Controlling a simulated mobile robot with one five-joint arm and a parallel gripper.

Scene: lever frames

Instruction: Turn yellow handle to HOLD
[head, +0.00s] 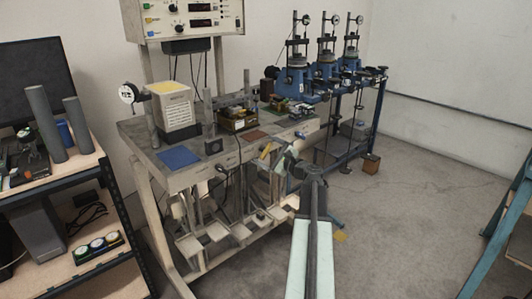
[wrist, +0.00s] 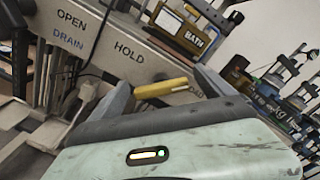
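The yellow handle (wrist: 160,88) lies between the two fingers of my gripper (wrist: 162,78) in the wrist view. My gripper is open, with one finger on each side of the handle and visible gaps between. The handle's pivot is not clear. In the head view the yellow handle (head: 265,151) is small at the bench's front edge, with my gripper (head: 279,149) close at its right.
The metal bench (head: 200,173) carries a blue mat (head: 179,157), a beige box (head: 173,110) and several small devices. Blue presses (head: 295,80) stand behind at right. A shelf (head: 75,178) is at the left.

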